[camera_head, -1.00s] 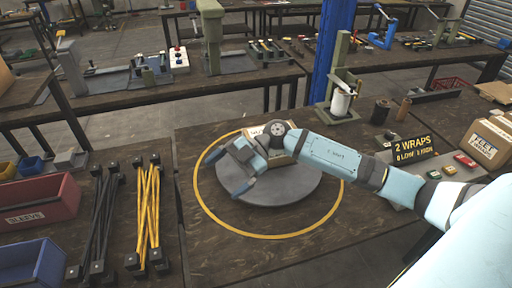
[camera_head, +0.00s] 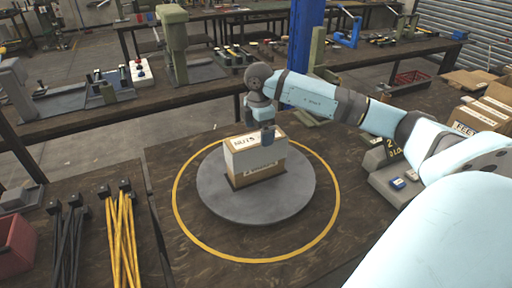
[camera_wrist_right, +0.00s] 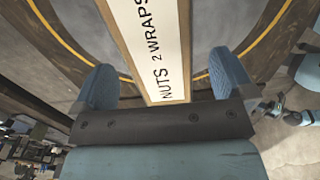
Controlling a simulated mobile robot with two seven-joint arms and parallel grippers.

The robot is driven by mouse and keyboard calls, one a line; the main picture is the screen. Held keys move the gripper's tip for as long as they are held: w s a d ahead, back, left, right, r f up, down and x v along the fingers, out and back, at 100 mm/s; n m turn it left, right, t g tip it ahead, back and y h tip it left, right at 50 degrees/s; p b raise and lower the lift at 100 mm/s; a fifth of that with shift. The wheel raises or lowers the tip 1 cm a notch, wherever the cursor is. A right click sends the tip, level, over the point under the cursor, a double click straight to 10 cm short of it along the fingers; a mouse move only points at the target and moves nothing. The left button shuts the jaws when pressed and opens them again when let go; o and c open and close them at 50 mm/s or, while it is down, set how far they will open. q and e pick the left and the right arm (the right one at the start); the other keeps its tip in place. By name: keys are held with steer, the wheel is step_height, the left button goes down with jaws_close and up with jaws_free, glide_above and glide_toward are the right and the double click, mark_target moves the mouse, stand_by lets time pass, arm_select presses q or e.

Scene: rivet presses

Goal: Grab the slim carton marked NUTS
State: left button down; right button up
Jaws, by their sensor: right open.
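The slim carton marked NUTS (camera_head: 255,160) stands upright on a round grey turntable (camera_head: 215,190) in the head view. It is brown with a white label over its top edge. My left gripper is not in view.
A yellow ring (camera_head: 180,222) surrounds the turntable on the dark table. Brown cartons (camera_head: 488,115) stand at the right. A blue post (camera_head: 306,40) rises behind.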

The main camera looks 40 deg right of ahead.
mark_target(256, 138)
steer(key=f, duration=0.6)
steer(key=shift+w+a, duration=0.25)
steer(key=shift+r, duration=0.1)
steer(key=c, duration=1.7)
steer(key=shift+c, duration=0.8)
steer(key=shift+r, duration=0.1)
